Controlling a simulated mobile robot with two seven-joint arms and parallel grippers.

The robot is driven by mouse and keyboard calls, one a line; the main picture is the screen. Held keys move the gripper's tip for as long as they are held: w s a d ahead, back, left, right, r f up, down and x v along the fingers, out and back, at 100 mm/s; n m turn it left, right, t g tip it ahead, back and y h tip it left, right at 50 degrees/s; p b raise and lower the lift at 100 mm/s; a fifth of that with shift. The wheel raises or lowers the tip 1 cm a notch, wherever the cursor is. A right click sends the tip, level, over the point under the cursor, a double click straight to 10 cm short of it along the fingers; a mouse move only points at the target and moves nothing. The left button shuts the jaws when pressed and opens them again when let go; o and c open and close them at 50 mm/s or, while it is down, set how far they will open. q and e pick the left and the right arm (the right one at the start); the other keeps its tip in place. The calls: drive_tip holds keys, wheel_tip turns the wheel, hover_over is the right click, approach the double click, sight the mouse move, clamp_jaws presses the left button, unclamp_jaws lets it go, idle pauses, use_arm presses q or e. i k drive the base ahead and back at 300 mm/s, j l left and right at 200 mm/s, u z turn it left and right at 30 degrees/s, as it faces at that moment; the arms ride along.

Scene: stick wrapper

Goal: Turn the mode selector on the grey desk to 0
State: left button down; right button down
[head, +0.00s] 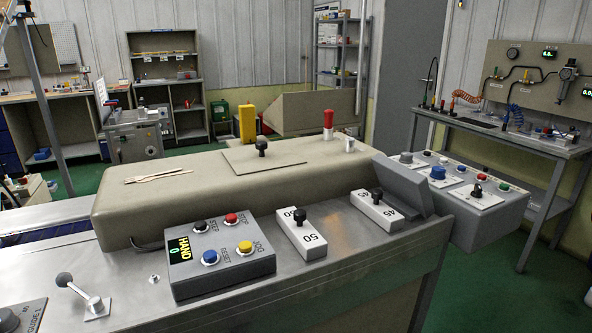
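A grey sloped control desk (463,228) stands at the right end of the machine. On its top, a small black rotary selector (477,190) sits on a white plate; it looks like the mode selector, but its pointer direction and markings are too small to read. A blue button (437,173) and several smaller red, green and grey buttons are around it. Neither of my grippers is in view.
A grey button box (220,262) with a green display reading HAND and 0 stands on the metal ledge. Two white blocks with black knobs (301,232) (376,208) and a raised grey lid (403,185) lie between it and the desk. A lever (82,294) is at left.

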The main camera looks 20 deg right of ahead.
sight(476, 192)
drive_tip(key=z, duration=1.75)
